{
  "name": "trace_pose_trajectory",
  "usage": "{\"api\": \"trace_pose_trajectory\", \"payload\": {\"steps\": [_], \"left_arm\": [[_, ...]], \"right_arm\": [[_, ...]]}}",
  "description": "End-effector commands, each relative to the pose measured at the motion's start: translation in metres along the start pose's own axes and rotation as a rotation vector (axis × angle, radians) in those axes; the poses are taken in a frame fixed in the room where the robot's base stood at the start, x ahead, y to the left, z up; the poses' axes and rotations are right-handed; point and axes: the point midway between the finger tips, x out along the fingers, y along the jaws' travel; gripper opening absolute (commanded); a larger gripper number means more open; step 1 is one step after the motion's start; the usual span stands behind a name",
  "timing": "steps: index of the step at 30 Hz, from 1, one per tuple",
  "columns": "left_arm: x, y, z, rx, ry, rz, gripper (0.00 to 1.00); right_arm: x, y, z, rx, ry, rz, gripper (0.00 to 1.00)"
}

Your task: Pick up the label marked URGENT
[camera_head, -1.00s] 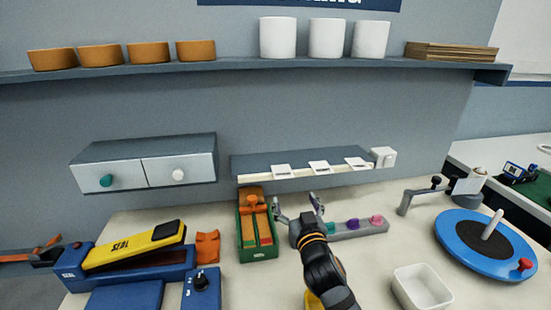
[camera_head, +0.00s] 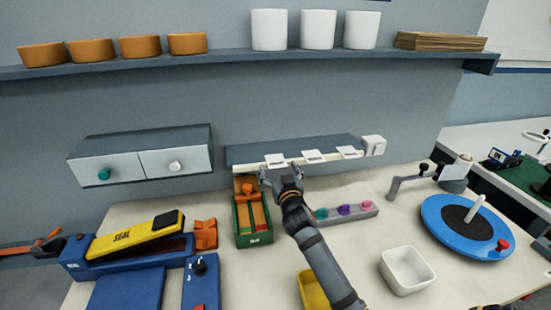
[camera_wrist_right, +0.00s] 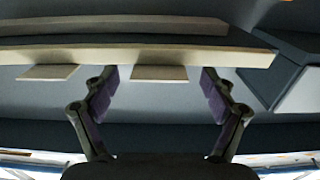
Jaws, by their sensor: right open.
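Three white labels lie along the front edge of a small wall ledge (camera_head: 240,156): a left one (camera_head: 275,160), a middle one (camera_head: 313,156) and a right one (camera_head: 348,152). Their print is too small to read, so I cannot tell which says URGENT. My right gripper (camera_head: 281,174) is open and empty, just below and in front of the left label. In the right wrist view the left label (camera_wrist_right: 158,73) sticks out from the ledge edge between the spread fingers, seemingly apart from them; the middle label (camera_wrist_right: 47,72) is off to one side. My left gripper is not visible.
A white box (camera_head: 373,145) sits at the ledge's right end. A two-drawer cabinet (camera_head: 140,142) hangs to the left. Below stand a green tray (camera_head: 254,240) and a strip with coloured knobs (camera_head: 345,211). A white bin (camera_head: 407,270) is at front right.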

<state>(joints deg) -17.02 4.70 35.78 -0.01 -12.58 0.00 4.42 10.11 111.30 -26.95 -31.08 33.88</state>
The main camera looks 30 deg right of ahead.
Motion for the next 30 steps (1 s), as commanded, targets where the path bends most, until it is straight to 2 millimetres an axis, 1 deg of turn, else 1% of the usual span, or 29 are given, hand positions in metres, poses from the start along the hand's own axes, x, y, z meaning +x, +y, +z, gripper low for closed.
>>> {"api": "trace_pose_trajectory", "payload": {"steps": [3,8,15,17,26,30], "left_arm": [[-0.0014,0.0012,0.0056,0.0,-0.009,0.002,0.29],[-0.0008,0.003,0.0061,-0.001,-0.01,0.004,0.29],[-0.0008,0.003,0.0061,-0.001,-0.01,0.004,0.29],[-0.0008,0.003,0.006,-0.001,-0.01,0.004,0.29],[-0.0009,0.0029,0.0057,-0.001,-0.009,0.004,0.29],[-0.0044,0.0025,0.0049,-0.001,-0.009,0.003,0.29]], "right_arm": [[0.0059,0.0001,0.0003,0.0,0.0,0.0,0.85],[0.0056,0.0001,0.0008,0.0,0.0,-0.001,0.85],[0.0054,0.0001,0.0008,0.0,0.0,0.0,0.52],[0.0054,0.0001,0.0008,0.0,0.0,-0.001,0.46],[0.0053,0.0,0.0006,0.0,0.0,-0.001,0.45],[0.0067,-0.0003,-0.0037,0.0,0.001,-0.002,0.45]]}}
